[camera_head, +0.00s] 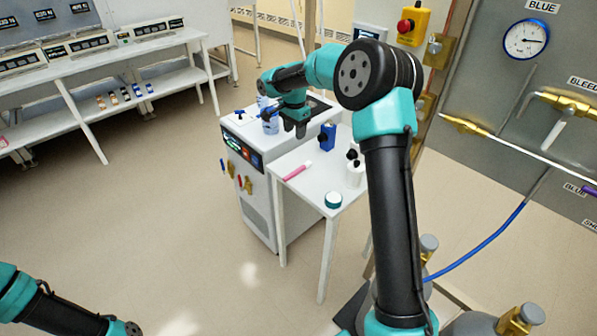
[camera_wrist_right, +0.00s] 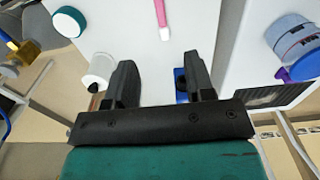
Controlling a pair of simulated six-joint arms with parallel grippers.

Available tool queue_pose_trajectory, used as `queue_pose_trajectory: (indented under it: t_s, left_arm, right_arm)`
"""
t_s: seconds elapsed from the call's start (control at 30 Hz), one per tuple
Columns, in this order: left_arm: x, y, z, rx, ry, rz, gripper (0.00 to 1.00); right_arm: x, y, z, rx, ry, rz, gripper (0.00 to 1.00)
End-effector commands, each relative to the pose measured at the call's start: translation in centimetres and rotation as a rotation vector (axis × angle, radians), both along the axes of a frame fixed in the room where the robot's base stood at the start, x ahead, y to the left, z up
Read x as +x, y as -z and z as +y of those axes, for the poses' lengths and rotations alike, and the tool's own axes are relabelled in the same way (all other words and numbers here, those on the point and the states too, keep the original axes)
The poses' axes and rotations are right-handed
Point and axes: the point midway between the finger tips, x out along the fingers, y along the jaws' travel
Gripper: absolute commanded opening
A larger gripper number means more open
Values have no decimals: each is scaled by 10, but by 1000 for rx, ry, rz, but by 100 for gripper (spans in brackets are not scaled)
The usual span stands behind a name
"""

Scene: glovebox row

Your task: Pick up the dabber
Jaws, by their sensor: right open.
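A slim pink stick with a white end, which looks like the dabber (camera_head: 298,171), lies on the small white table. It also shows at the top of the right wrist view (camera_wrist_right: 162,18), beyond the fingertips. My right gripper (camera_head: 295,130) hangs above the back part of this table, behind the pink stick in the head view and apart from it. In the wrist view the right gripper (camera_wrist_right: 157,75) has its two fingers spread, with nothing between them. My left arm enters the head view at the lower left; its gripper is not shown.
The white table (camera_head: 318,202) also holds a blue object (camera_head: 327,137), a white bottle (camera_head: 355,175) and a teal-rimmed white round lid or jar (camera_head: 333,199). A clear blue-tinted container (camera_head: 269,118) stands on the white cabinet at left. A grey panel with gauge rises at right.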

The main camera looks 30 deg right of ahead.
Motion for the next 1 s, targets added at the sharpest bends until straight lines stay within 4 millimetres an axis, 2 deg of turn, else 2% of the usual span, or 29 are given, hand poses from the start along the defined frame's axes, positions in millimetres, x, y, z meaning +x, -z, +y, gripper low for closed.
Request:
queue_pose_trajectory:
  t_s: [0.23,0.37,1.0]
  left_arm:
    - [0,0,0,0,0,0,43]
    - [0,0,0,0,0,0,43]
    - [0,0,0,0,0,0,43]
  right_arm:
    - [0,2,0,1,-2,1,49]
    - [0,10,1,1,-3,3,49]
    - [-1,112,1,2,-3,4,49]
